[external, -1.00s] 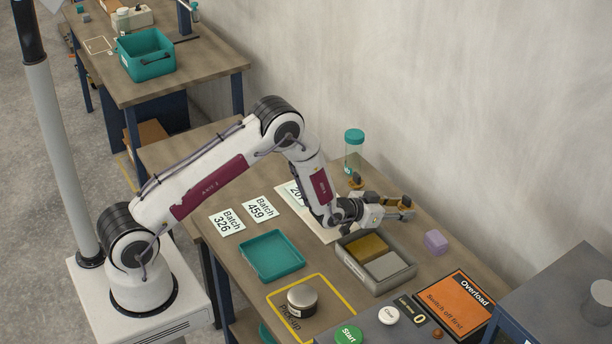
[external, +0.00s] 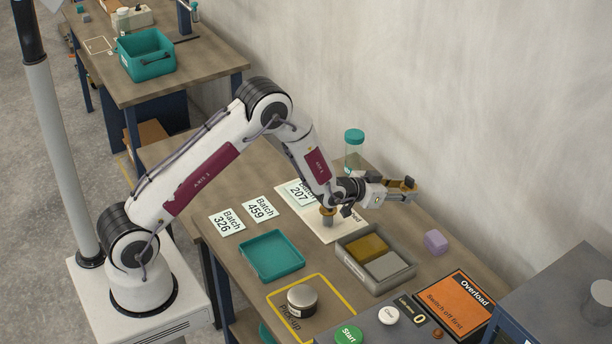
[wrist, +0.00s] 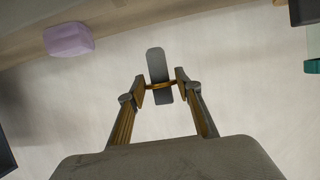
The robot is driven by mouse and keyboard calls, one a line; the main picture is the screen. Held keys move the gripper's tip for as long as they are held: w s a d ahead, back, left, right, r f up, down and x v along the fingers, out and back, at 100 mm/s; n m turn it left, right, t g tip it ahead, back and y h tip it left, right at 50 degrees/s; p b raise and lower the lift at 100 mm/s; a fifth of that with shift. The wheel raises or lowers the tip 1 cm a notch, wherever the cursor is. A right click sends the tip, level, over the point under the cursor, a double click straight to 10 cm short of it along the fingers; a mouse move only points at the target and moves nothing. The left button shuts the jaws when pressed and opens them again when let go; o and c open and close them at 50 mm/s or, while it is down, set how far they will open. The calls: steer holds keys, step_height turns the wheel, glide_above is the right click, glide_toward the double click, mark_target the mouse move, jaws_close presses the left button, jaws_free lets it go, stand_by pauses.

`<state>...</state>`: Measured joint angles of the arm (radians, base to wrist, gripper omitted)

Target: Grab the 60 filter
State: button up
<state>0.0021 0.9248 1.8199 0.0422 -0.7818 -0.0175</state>
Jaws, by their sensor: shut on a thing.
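My gripper (wrist: 160,87) is shut on a small grey piece with rounded ends (wrist: 155,62). An orange-brown band crosses the piece between the fingertips. No number can be read on it, so I cannot tell whether it is the 60 filter. In the external view my gripper (external: 409,190) points right, raised above the bench beyond the divided tray. The held piece is too small to make out clearly there.
A grey tray (external: 345,262) holds an ochre block and a grey block. A purple block (external: 435,241) lies right of it. A small brown-topped cylinder (external: 328,217) stands on the pale panel. A teal-lidded jar (external: 354,148) stands near the wall.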

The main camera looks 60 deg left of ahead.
mark_target(408, 181)
steer(key=shift+r, duration=1.55)
